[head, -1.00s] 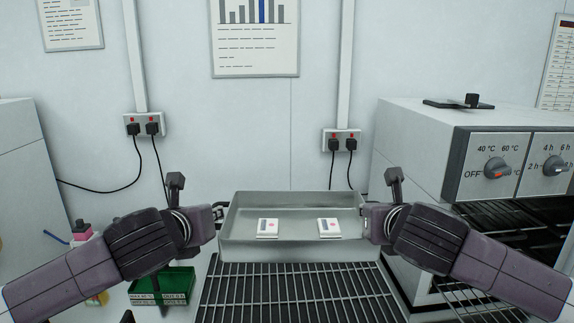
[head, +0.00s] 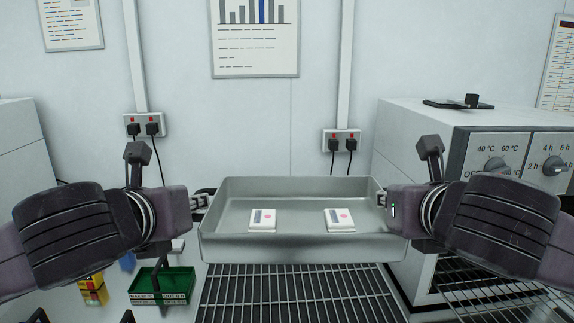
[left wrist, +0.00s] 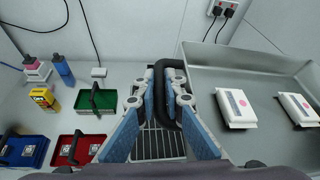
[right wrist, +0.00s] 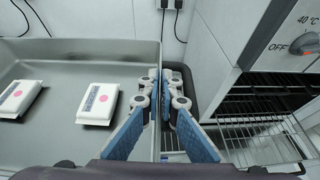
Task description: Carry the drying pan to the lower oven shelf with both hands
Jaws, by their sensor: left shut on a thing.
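The grey metal drying pan (head: 300,247) is held level above a wire rack in the head view, with two white packs (head: 263,220) (head: 340,220) inside, each with a pink dot. My left gripper (head: 201,201) is shut on the pan's left handle; the dark handle (left wrist: 186,50) shows between its fingers in the left wrist view.
The wire rack (head: 300,290) lies below the pan. Green (head: 175,283) and red (left wrist: 72,150) bins and small bottles stand on the left of the bench. Wall sockets (head: 342,140) with cables are behind. The oven's side wall is close to my right arm.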

